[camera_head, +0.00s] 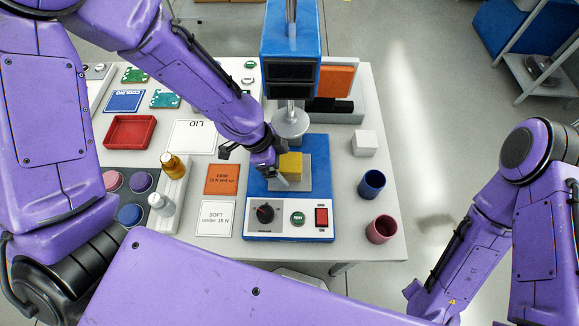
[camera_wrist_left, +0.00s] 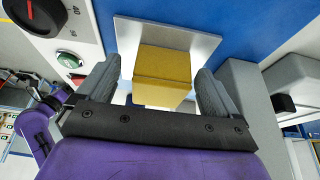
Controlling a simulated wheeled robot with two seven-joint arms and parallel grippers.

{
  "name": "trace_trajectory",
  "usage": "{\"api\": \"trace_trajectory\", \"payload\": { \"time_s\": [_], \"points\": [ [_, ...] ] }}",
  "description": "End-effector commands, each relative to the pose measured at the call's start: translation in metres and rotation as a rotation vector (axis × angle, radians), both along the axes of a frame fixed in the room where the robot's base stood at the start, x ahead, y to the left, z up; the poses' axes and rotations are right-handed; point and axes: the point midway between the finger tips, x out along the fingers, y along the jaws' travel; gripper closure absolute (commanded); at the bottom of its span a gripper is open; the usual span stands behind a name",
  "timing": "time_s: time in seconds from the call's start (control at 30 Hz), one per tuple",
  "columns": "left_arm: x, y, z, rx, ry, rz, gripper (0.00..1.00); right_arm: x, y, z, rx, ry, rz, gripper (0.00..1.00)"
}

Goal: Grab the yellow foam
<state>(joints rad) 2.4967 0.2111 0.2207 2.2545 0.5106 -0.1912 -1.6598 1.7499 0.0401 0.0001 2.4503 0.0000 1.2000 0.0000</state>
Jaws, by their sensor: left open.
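The yellow foam (camera_head: 291,163) is a small block on a grey metal plate (camera_head: 302,184) of the blue test machine (camera_head: 347,155). In the left wrist view the foam (camera_wrist_left: 163,76) sits between the two grey fingers of my left gripper (camera_wrist_left: 157,88), with a gap on each side. My left gripper (camera_head: 274,165) is open and low at the plate, and it hides part of the foam in the head view. The fingers of my right gripper do not show; only part of my right arm is at the right.
The machine's round press foot (camera_head: 290,122) hangs just behind the foam. A control panel (camera_head: 290,219) with a knob and buttons is in front. A white cube (camera_head: 365,143), blue cup (camera_head: 372,184) and red cup (camera_head: 381,229) stand right.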

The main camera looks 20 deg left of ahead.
Motion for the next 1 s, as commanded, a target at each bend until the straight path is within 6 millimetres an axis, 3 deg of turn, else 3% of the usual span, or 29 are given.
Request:
{"api": "trace_trajectory", "payload": {
  "time_s": [0.1,0.3,0.47,0.77,0.8,1.0],
  "points": [
    [0.001,-0.003,-0.009,0.0,0.0,0.001,0.06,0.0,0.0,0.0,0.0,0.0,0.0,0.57],
    [0.001,-0.004,-0.01,0.0,-0.001,0.0,0.1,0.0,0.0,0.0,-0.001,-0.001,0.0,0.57],
    [0.001,-0.003,-0.01,0.0,-0.001,0.0,0.62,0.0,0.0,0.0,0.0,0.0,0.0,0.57],
    [0.002,-0.003,-0.009,0.001,-0.002,0.001,0.63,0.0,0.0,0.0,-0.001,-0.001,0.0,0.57],
    [0.002,-0.003,-0.007,0.001,-0.003,0.0,0.67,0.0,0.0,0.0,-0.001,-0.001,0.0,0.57],
    [0.002,-0.003,0.011,0.001,-0.005,-0.002,0.68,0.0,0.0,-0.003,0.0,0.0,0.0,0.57]
  ]
}}
